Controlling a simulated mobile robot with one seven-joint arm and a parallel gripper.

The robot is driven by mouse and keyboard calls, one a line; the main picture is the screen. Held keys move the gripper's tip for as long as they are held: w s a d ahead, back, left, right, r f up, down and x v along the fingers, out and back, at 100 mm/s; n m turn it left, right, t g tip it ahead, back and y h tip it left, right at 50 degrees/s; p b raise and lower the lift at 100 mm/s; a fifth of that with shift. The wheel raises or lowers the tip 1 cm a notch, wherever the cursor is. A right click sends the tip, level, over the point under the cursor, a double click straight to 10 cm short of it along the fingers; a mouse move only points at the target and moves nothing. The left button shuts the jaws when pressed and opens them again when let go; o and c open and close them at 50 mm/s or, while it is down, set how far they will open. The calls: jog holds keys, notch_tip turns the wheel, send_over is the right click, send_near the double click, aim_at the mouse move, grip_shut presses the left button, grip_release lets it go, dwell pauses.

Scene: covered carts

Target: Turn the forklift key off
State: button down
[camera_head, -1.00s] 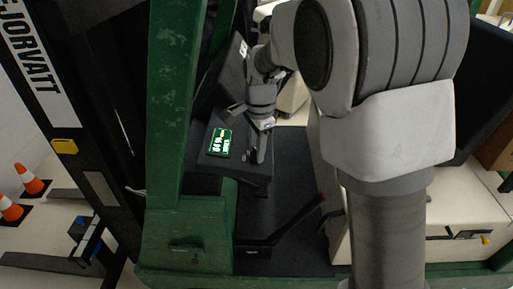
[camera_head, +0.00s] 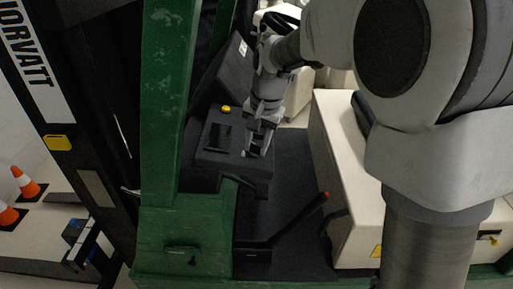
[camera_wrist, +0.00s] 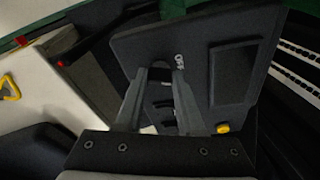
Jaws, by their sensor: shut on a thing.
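The forklift's dark control panel (camera_head: 205,162) is left of centre in the head view and fills the upper middle of the wrist view. Its display (camera_head: 221,136) is dark; it also shows in the wrist view (camera_wrist: 234,73). A white OFF mark (camera_wrist: 180,61) is on the panel beside the fingertips. My gripper (camera_head: 257,150) is at the panel's right part. In the wrist view, my gripper's fingertips (camera_wrist: 159,74) are shut on the key, a small dark piece mostly hidden between them. The key's exact angle cannot be told.
A yellow button (camera_head: 226,109) is on the panel near the display. A red-tipped lever (camera_head: 325,196) rises right of the panel. A green mast post (camera_head: 168,100) stands close on the left. A cream body block (camera_head: 345,165) is on the right. Orange cones (camera_head: 24,183) stand far left.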

jog(key=shift+n+y+b, duration=0.4)
jog(key=shift+n+b, duration=0.4)
jog(key=shift+n, duration=1.1)
jog(key=c, duration=0.5)
grip_release()
jog(key=v, duration=1.7)
jog(key=shift+s+r, duration=0.2)
jog(key=s+d+f+t, duration=0.1)
jog(key=s+d+f, duration=0.2)
jog(key=s, duration=0.4)
jog(key=s+d+f+t+h, duration=0.1)
jog(key=s+d+f, duration=0.3)
jog(key=s, duration=0.3)
jog(key=s+d+f+t+h, duration=0.1)
jog(key=s+d+f, duration=0.2)
jog(key=s, duration=0.4)
jog(key=shift+s+d+f+n+t, duration=0.15)
jog(key=shift+f+n+t, duration=0.2)
jog(key=shift+f, duration=0.4)
